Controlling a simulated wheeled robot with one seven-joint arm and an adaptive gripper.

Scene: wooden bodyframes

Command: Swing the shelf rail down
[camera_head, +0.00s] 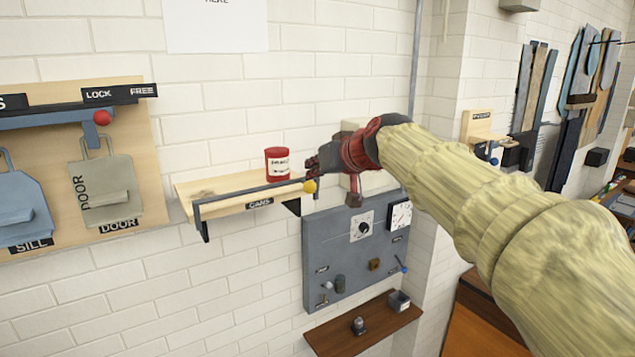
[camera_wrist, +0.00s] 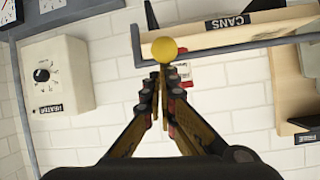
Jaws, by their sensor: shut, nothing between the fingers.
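The grey shelf rail (camera_head: 245,190) runs along the front of the pale wooden CANS shelf (camera_head: 228,188), raised a little above the shelf edge. A yellow ball (camera_head: 310,186) sits at its right end. In the wrist view the rail (camera_wrist: 235,45) crosses the top right, and the ball (camera_wrist: 164,50) is straight ahead of the fingertips. My gripper (camera_head: 314,170) is shut and empty, close to the ball at the shelf's right end. In the wrist view its fingertips (camera_wrist: 163,72) meet just short of the ball; I cannot tell whether they touch it.
A red can (camera_head: 279,164) stands on the shelf behind the rail. Below is a grey panel (camera_head: 335,240) with a dial and clock, then a brown ledge (camera_head: 350,335). A HEATER box (camera_wrist: 58,75) is beside the shelf. The wall below the shelf's left part is clear.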

